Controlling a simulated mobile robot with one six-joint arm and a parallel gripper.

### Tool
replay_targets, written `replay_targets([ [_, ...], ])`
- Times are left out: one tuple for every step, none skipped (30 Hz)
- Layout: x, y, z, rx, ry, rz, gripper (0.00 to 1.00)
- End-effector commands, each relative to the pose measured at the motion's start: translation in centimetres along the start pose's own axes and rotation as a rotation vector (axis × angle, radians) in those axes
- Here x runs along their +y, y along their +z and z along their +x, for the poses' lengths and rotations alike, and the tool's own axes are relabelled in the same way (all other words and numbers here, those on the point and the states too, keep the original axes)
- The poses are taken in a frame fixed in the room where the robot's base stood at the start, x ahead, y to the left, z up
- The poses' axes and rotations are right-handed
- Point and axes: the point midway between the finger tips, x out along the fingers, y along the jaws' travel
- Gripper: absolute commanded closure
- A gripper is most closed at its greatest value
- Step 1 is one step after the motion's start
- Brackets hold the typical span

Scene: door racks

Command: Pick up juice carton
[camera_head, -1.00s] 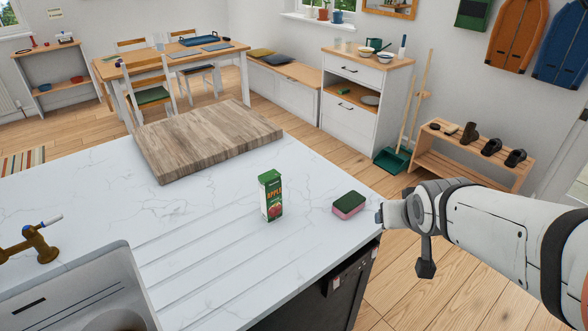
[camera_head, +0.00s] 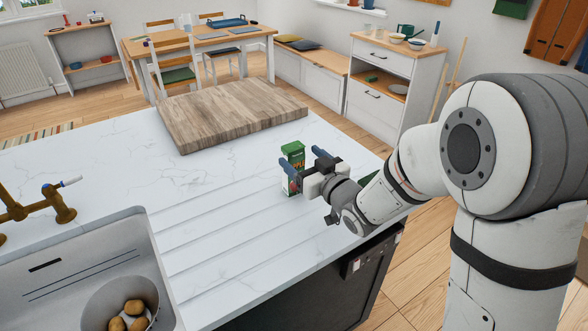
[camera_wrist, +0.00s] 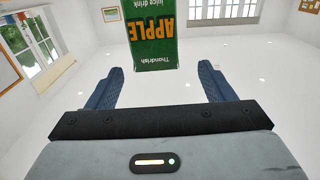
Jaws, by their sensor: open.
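The juice carton (camera_head: 293,152) is green and white and stands upright on the white marble counter. My gripper (camera_head: 302,170) is open at the carton's near side, in front of it and hiding part of its lower body. In the wrist view the carton (camera_wrist: 149,38) appears upside down, with "APPLE" lettering, ahead of and centred between the open blue fingers of my gripper (camera_wrist: 159,80). The fingertips look just short of the carton or at its near edge; I cannot tell if they touch it.
A thick wooden board (camera_head: 232,110) lies on the counter behind the carton. A sink (camera_head: 85,270) with a pot of potatoes (camera_head: 126,315) is at the lower left. The grooved counter (camera_head: 220,235) left of my gripper is clear. The sponge is mostly hidden by my arm.

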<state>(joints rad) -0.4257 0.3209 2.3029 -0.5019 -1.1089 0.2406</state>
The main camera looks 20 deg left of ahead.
Motion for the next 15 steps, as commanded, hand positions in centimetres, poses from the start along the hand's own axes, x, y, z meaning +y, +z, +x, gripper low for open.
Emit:
replay_targets([
  [0.0,-0.2,0.6,0.000,0.000,0.000,0.25],
  [0.1,-0.2,0.9,0.000,0.001,0.000,0.25],
  [0.2,-0.2,1.4,-0.001,0.002,0.001,0.25],
  [0.3,-0.3,1.8,-0.001,0.002,0.001,0.25],
  [0.3,-0.4,2.2,-0.001,0.002,0.001,0.25],
  [0.4,-0.4,2.9,-0.002,0.002,0.001,0.25],
  [0.5,-0.4,3.3,-0.002,0.001,0.001,0.25],
  [0.5,-0.3,3.8,-0.002,0.001,0.000,0.25],
  [0.5,-0.3,4.3,-0.002,0.001,0.000,0.25],
  [0.5,-0.3,4.6,-0.002,0.002,0.000,0.25],
  [0.6,-0.3,4.9,-0.001,0.003,0.000,0.25],
  [0.6,-0.2,5.2,-0.001,0.003,0.001,0.25],
  [0.6,-0.2,5.3,-0.001,0.004,0.001,0.25],
  [0.6,-0.2,5.4,-0.001,0.004,0.001,0.25],
  [0.6,-0.2,5.5,-0.001,0.004,0.001,0.25],
])
